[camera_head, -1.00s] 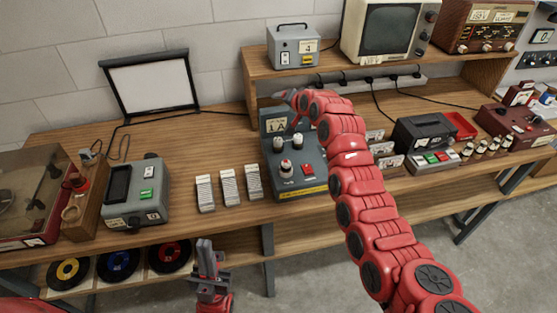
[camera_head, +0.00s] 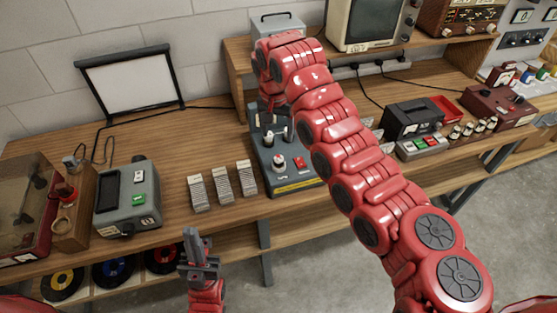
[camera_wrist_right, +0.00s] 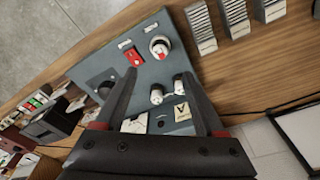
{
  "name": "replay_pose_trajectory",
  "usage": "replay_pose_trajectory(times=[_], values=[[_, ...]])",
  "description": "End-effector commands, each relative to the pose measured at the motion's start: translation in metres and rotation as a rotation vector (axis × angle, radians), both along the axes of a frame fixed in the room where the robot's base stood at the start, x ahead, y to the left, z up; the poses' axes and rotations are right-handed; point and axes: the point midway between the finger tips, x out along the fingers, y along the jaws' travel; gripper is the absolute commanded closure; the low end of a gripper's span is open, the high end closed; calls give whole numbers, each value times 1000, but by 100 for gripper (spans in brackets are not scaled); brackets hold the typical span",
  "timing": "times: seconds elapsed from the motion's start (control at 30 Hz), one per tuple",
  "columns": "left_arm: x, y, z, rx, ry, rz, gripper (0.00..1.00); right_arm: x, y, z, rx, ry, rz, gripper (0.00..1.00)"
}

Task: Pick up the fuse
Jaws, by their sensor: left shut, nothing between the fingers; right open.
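I cannot tell for certain which part is the fuse. A blue-grey instrument box (camera_head: 283,185) stands on the bench, with two small pale-topped cylindrical fittings (camera_wrist_right: 157,94), a round white-and-red knob (camera_wrist_right: 160,46) and a red switch (camera_wrist_right: 133,56) on its panel. My right gripper (camera_wrist_right: 161,73) is open above this panel, and its fingers frame the two fittings in the wrist view. In the head view its fingers are mostly hidden by my red arm. I see no contact with the fittings. My left gripper (camera_head: 191,236) is shut and empty in front of the bench edge.
Several ribbed pale blocks (camera_head: 221,184) stand left of the box. A grey device (camera_head: 127,200) and a framed white screen (camera_head: 131,84) are further left. A shelf with a monitor (camera_head: 365,22) rises behind. A black case (camera_head: 412,118) lies right of my arm.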

Motion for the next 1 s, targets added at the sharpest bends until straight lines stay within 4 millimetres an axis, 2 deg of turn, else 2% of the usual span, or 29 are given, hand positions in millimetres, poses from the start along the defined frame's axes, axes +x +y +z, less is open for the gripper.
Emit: replay_pose_trajectory(times=[0.2, 0.4, 0.53, 0.73, 0.83, 1.0], values=[[0, 0, 7, 0, 0, 0, 100, 3, 1, -36, 3, 3, 1, 28], [0, 0, 18, 0, 0, 0, 100, 6, -2, -60, -3, 6, 2, 28], [0, 0, 23, 0, 0, 0, 100, 7, -2, -66, -1, 3, 2, 28], [0, 0, 47, 0, 0, 0, 100, 10, -4, -88, -4, 5, 0, 28], [0, 0, 51, 0, 0, 0, 100, 12, -4, -103, -5, 5, 1, 28], [0, 0, 53, 0, 0, 0, 100, 14, -4, -114, -1, 1, 1, 28]])
